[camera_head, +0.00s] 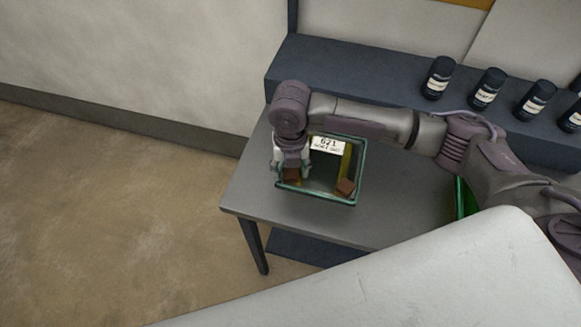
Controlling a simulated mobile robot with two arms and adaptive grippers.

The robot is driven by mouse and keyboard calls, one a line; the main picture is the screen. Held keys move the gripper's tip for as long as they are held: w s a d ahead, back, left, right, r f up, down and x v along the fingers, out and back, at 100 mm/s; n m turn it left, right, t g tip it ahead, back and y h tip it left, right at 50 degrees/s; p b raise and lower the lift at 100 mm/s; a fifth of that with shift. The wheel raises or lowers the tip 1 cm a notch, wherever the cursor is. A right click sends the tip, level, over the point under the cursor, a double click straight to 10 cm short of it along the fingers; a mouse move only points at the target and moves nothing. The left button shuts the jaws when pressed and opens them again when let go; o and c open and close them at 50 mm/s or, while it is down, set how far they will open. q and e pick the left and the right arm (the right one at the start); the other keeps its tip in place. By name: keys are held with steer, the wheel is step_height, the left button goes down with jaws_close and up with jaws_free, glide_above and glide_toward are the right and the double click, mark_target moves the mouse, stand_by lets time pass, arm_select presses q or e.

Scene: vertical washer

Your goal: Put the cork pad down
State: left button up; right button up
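A green-rimmed open bin (356,168) stands on the grey table, with a white label reading 621 inside its far wall. A small brown block, which looks like a cork pad (292,175), is at the bin's left side, right under my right gripper (291,170). The gripper points down there, its fingers beside the block. Whether they grip it or are just apart from it is too small to tell. A second brown block (346,187) lies in the bin's near right corner, apart from the gripper. My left gripper is out of view.
The grey table (385,215) has free room right of the bin, under my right arm. A dark raised shelf (340,70) behind holds several dark labelled bottles (438,78). A green object (463,198) shows partly behind my arm. Open floor lies left.

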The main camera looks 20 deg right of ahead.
mark_target(291, 172)
step_height(291, 172, up, 12)
steer(key=b, duration=0.3)
steer(key=shift+r, duration=0.2)
stand_by(0.6)
